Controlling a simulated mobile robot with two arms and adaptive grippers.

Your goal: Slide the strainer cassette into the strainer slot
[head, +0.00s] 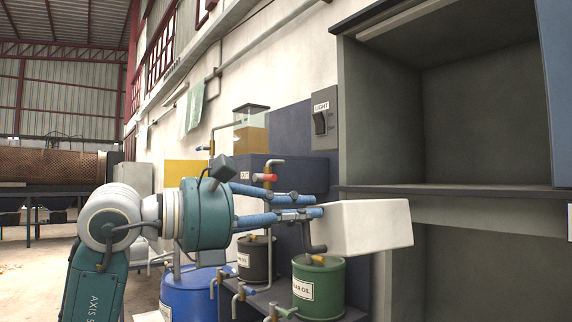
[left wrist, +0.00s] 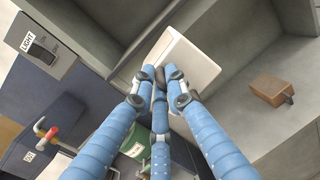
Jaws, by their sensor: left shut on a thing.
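My left gripper (head: 318,212) comes in from the left and is shut on a white box-shaped piece with a dark handle, which appears to be the strainer cassette (head: 368,228). The gripper is at its left end and holds it up in front of the shelf unit's edge. In the left wrist view the fingers (left wrist: 160,88) close at the dark handle, and the cassette (left wrist: 190,62) shows a shallow recessed face beyond them. I cannot make out the strainer slot in either view. My right gripper is not in view.
A grey cabinet (head: 455,189) with open bays stands at the right. A brown box with a handle (left wrist: 270,90) sits in it. Below the arm are a green drum (head: 318,287), a blue drum (head: 188,298) and pipes with taps. A light switch (head: 322,120) is on the wall.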

